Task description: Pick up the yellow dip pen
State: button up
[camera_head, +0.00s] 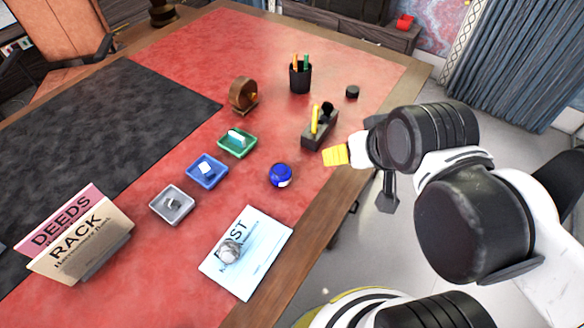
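A slim yellow pen (314,119), which looks like the yellow dip pen, stands nearly upright in a dark stand (319,135) near the desk's right edge. Its lower end is hidden in the stand. A black item (327,110) stands beside it. My arm reaches in from the right.
A pencil cup (300,78), a small black round object (352,92) and a brown wooden object (243,94) stand around the stand.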

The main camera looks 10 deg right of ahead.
aim_at(316, 108)
jog(key=i+l+u, duration=0.2)
jog(key=u, duration=0.15)
jog(key=i+l+u, duration=0.15)
jog(key=l+u, duration=0.2)
jog(key=i+l+u, duration=0.1)
jog(key=l+u, duration=0.25)
jog(key=i+l+u, duration=0.1)
jog(key=l+u, duration=0.3)
